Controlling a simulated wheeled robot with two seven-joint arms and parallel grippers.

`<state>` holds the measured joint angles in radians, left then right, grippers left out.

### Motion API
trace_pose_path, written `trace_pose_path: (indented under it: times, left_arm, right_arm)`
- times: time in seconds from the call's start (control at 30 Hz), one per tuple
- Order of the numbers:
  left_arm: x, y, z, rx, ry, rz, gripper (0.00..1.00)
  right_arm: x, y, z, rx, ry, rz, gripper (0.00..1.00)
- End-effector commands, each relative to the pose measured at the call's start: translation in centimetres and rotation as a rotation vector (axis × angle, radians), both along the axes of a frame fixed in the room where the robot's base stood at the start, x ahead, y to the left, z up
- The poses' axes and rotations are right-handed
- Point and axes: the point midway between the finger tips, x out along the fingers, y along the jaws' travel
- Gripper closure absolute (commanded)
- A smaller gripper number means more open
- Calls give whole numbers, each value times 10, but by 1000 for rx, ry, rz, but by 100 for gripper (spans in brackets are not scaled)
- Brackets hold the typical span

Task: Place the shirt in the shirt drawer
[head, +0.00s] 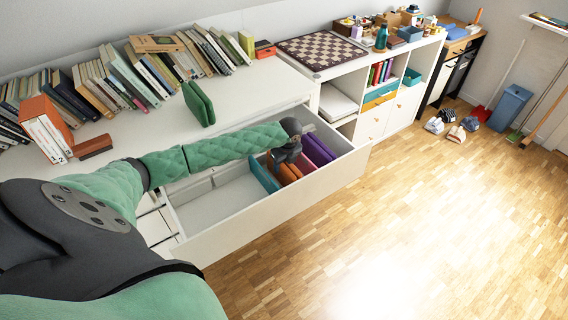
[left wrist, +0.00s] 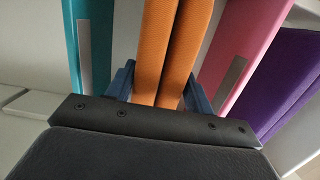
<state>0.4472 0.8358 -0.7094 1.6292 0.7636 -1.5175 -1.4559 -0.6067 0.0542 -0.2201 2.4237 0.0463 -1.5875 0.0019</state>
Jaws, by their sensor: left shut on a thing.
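The open drawer (head: 275,207) in the white dresser holds upright folded garments in its right part. They are a teal one (head: 262,174), an orange one (head: 289,175) and a purple one (head: 318,150). The left wrist view also shows a pink one (left wrist: 245,50) between orange and purple. My left gripper (head: 283,158) reaches down into the drawer. Its blue fingers are shut on the orange folded garment (left wrist: 170,50), one on each side. A green folded piece (head: 198,103) stands on the dresser top. I cannot tell which is the shirt. My right gripper is out of view.
The left part of the drawer (head: 215,200) is empty. Rows of books (head: 130,75) stand along the back of the dresser top (head: 240,88). A white shelf unit with a chessboard (head: 322,49) stands to the right. The wooden floor (head: 420,220) in front is clear.

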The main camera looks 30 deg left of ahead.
Motion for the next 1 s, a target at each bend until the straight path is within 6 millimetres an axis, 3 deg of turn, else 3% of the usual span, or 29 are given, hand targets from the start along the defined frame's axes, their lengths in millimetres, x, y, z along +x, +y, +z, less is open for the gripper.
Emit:
trace_pose_path:
  times: [0.33, 0.37, 0.43, 0.47, 0.8, 1.0]
  left_arm:
    - [0, 0, -2, 1, -1, 1, 74]
    - [0, 1, -2, 1, -1, 1, 42]
    - [0, 1, -2, 1, -1, 1, 28]
    - [0, 1, -2, 0, 0, 1, 26]
    - [0, 0, 0, 0, -1, 1, 26]
    - [-1, -2, 24, 1, -3, 1, 26]
  right_arm:
    - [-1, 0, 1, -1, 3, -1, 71]
    - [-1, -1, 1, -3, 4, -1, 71]
    - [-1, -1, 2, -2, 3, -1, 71]
    - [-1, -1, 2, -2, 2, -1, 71]
    - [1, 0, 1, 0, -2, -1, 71]
    - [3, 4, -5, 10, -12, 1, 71]
